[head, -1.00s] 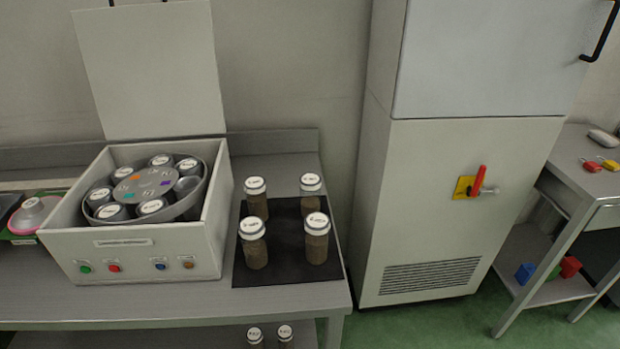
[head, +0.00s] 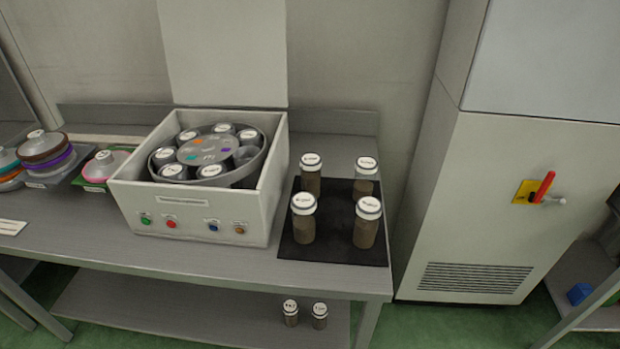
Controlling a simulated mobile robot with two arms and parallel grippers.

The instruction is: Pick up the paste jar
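Several paste jars with brown contents and white labelled lids stand upright on a black mat (head: 333,251) at the right end of the bench. The front left jar (head: 303,219) and front right jar (head: 366,223) are nearest. Behind them are the back left jar (head: 311,175) and back right jar (head: 365,177). Two smaller-looking jars, the left one (head: 290,313) and the right one (head: 319,316), stand on the lower shelf. The lid labels are too small to read. Neither of my grippers is in view.
A white centrifuge-like box (head: 190,200) with an open lid and a rotor of grey cups stands left of the mat. Stacked discs (head: 45,150) lie farther left on the bench (head: 150,254). A tall grey cabinet (head: 480,200) with a red-handled switch stands right. Green floor shows between bench and cabinet.

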